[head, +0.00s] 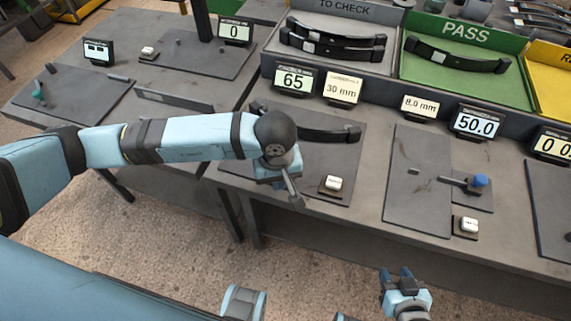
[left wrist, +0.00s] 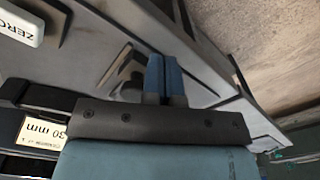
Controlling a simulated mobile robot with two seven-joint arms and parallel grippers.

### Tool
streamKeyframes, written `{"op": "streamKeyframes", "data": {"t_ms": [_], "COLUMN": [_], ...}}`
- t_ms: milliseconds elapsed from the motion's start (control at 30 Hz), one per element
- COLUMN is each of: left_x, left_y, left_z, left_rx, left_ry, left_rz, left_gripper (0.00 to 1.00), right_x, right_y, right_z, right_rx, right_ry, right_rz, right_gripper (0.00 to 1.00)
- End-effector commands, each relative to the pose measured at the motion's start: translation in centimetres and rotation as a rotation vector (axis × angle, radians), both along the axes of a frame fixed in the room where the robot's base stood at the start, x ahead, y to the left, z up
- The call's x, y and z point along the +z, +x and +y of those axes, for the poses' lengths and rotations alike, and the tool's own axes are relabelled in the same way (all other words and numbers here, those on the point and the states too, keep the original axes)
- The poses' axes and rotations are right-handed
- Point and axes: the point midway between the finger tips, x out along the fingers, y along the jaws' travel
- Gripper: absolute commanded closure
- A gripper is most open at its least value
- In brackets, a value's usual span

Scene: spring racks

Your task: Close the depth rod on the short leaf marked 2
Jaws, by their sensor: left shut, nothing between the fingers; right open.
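A dark leaf (head: 330,134) lies across the plate at the station with the displays reading 65 and 30 mm. Its left part is partly hidden by my left arm, and no mark 2 is readable. My left gripper (head: 284,180) is shut and empty, low over the front left of that plate. Its blue fingers (left wrist: 163,75) are together in the left wrist view, beside a dark part (left wrist: 130,88) that I cannot name. A thin grey rod (head: 292,190) shows beside it; whether it is the depth rod I cannot tell. My right gripper (head: 405,280) is open and empty, in front of the table.
A white button (head: 333,184) sits on the plate; it reads ZERO in the left wrist view (left wrist: 20,22). To the right is a station with a blue knob (head: 480,181). The TO CHECK tray (head: 350,55) and the green PASS tray (head: 480,75) hold leaves behind.

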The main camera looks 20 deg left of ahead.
Motion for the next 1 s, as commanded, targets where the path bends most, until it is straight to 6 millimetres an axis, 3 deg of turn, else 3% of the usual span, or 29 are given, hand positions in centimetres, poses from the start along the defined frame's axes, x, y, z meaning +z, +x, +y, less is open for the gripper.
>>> {"op": "streamKeyframes", "data": {"t_ms": [400, 1000], "left_x": [0.0, -0.1], "left_y": [0.0, 1.9], "left_z": [0.0, -0.1], "left_rx": [0.000, 0.000], "left_ry": [0.000, 0.000], "left_rz": [0.000, -0.001], "left_gripper": [1.00, 1.00], "right_x": [0.6, -0.3], "right_y": [0.1, 0.3], "right_z": [0.1, 0.3], "right_rx": [-0.005, -0.011], "right_ry": [0.011, 0.019], "right_rz": [0.007, 0.019], "right_gripper": [0.57, 0.57]}}
